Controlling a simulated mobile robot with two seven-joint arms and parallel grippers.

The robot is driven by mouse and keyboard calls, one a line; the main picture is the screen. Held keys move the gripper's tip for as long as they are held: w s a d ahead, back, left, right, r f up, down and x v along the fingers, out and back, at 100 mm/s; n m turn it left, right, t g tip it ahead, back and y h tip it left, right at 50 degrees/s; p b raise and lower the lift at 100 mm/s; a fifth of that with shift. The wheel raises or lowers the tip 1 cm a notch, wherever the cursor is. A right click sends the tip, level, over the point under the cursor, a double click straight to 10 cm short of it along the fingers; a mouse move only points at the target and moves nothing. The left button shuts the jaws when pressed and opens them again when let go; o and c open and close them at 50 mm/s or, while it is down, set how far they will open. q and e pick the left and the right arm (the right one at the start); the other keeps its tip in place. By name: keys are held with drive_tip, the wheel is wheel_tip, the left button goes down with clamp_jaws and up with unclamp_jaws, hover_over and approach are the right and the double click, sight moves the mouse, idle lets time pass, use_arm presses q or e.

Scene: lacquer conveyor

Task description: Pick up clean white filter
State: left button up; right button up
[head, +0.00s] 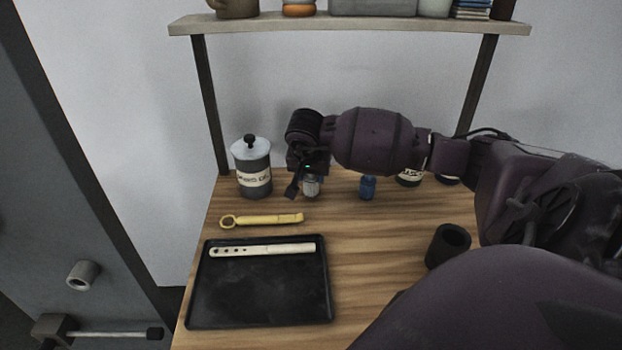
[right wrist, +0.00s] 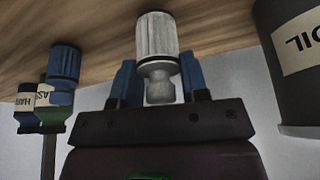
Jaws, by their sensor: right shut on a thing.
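The clean white filter (head: 311,188) is a small ribbed, pale cylinder at the back of the wooden table. In the right wrist view the white filter (right wrist: 156,38) has a ribbed body and a smooth, narrower neck. My right gripper (head: 302,182) is shut on it; in the right wrist view the blue fingers of the gripper (right wrist: 158,85) stand on either side of the neck. The filter's ribbed end is close to the table top; I cannot tell whether it touches. My left gripper is not in view.
A blue filter (head: 367,187) stands right of the gripper, and a labelled oil jar (head: 252,180) stands left. A dark cup (head: 447,246) stands right. A shelf (head: 350,27) hangs above.

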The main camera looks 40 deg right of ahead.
wheel_tip(320, 180, up, 19)
drive_tip(key=shift+f, duration=0.15)
